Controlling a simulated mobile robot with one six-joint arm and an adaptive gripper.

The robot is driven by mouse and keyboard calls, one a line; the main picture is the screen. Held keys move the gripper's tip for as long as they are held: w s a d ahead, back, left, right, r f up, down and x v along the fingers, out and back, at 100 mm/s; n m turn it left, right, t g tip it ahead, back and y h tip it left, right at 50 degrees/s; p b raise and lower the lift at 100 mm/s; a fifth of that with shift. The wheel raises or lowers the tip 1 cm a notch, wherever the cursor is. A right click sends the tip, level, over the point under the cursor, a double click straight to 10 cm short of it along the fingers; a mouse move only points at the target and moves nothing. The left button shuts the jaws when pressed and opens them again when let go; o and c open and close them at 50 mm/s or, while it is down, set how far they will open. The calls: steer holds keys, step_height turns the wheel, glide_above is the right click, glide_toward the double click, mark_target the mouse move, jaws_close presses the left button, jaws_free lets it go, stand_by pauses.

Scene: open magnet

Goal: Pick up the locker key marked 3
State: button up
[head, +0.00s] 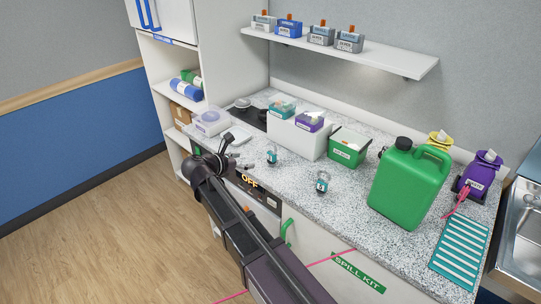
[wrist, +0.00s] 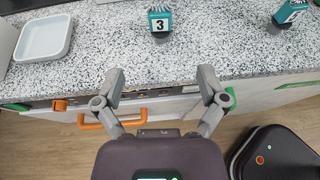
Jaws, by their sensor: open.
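The locker key marked 3 (wrist: 160,22) has a teal tag with a white number label and a dark lower part. It stands on the speckled counter near the front edge, and it also shows in the head view (head: 272,155). A second teal-tagged key (wrist: 291,12) stands to its right, also seen in the head view (head: 321,183); its number is not clear to me. My gripper (wrist: 162,78) is open and empty. Its fingers are spread at the counter's front edge, apart from the key, which lies ahead between their lines.
A white tray (wrist: 42,40) lies left of the key. Behind stand a white box (head: 297,137), a green bin (head: 346,148) and a large green jug (head: 408,185). An orange handle (wrist: 110,119) sits below the counter edge. The counter around the key is clear.

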mark_target(270, 156)
steer(key=b+x, duration=0.3)
steer(key=x, duration=0.4)
steer(key=shift+w+d+f, duration=0.2)
steer(key=shift+f, duration=0.1)
steer(key=shift+w+d+f, duration=0.1)
steer(key=shift+w+d, duration=0.2)
steer(key=shift+w, duration=0.1)
steer(key=shift+b+x, duration=1.1)
steer(key=shift+x, duration=1.4)
steer(key=c, duration=1.1)
